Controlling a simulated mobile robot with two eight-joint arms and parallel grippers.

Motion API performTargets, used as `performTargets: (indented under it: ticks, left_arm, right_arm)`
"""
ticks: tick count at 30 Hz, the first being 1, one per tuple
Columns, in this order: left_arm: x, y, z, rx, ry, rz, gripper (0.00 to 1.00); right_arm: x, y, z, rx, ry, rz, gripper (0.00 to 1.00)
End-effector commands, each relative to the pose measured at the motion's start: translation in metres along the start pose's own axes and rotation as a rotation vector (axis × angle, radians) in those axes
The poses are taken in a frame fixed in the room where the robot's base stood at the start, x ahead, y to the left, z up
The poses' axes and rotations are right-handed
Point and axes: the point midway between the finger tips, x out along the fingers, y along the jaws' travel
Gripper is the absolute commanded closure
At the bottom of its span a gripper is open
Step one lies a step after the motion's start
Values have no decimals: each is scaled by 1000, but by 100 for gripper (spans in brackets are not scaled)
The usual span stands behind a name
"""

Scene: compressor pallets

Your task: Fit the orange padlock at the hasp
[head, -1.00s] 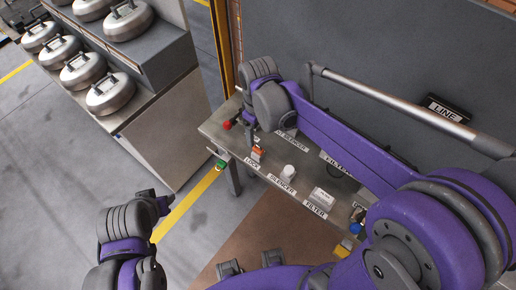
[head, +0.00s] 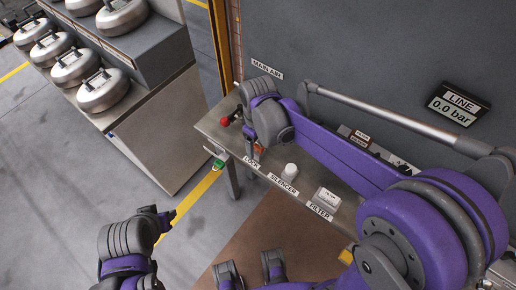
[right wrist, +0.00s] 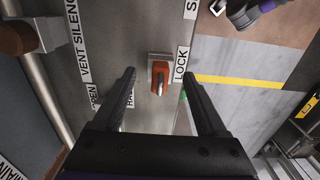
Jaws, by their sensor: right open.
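The orange padlock (right wrist: 160,74) stands on a small pale block on the grey bench, by the LOCK label, in the right wrist view. My right gripper (right wrist: 163,80) is open, with one finger to each side of the padlock in that view; I cannot tell how far above it they are. In the head view the right gripper (head: 252,146) hides most of the padlock (head: 259,150). I cannot make out the hasp for certain; a red knob (head: 225,121) shows at the bench's far left end. My left gripper (head: 160,216) is low at left, its opening unclear.
The bench (head: 322,214) also holds a white silencer (head: 290,170) and a filter box (head: 327,199). A green item (head: 219,163) is at its left edge. A metal rail (head: 390,122) runs behind, before a grey panel. A cabinet (head: 160,125) with round metal units stands left.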

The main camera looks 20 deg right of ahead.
Motion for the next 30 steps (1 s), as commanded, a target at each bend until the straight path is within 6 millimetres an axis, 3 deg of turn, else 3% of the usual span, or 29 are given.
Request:
performTargets:
  ticks: [29,30]
  left_arm:
    - [0,0,0,0,0,0,57]
    - [0,0,0,0,0,0,57]
  right_arm:
    - [-1,0,0,0,0,0,25]
    - [-1,0,0,0,0,0,32]
